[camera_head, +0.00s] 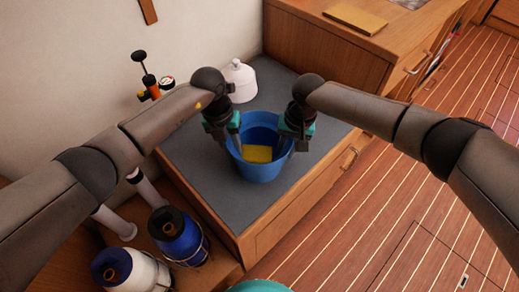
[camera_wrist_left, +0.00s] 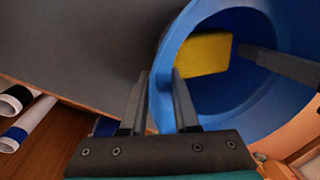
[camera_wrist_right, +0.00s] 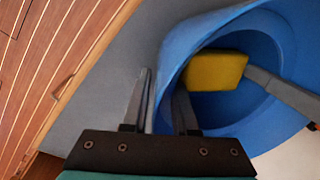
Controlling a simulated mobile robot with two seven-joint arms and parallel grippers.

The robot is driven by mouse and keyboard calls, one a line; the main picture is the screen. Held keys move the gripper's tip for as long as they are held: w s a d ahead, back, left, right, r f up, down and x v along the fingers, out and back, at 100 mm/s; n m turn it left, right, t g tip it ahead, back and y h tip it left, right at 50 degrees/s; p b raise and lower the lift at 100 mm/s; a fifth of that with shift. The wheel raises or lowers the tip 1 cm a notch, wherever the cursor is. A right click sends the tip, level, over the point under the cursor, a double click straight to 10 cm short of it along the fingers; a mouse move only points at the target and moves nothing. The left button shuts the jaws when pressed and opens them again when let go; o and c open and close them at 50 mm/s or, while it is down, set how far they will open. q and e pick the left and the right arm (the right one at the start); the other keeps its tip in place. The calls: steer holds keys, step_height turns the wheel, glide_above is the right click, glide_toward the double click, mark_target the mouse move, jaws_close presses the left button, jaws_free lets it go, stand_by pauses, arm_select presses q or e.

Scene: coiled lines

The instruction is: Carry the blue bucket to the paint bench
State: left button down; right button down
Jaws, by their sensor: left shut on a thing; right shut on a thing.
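The blue bucket (camera_head: 262,168) stands upright on the grey top of a wooden cabinet, with a yellow block (camera_head: 258,154) inside it. My left gripper (camera_head: 228,140) is shut on the left side of its rim. My right gripper (camera_head: 297,138) is shut on the right side of its rim. In the left wrist view one finger is inside and one outside the bucket wall (camera_wrist_left: 170,60). The right wrist view shows the same at the opposite wall (camera_wrist_right: 175,65). I cannot tell which surface is the paint bench.
The grey cabinet top (camera_head: 200,165) has free room around the bucket. A white lidded pot (camera_head: 240,84) stands behind it. The plank floor (camera_head: 390,230) is clear at right.

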arm_select(q)
steer(key=shift+a, duration=0.2)
arm_select(e)
steer(key=shift+w+d, duration=0.1)
steer(key=shift+d, duration=0.15)
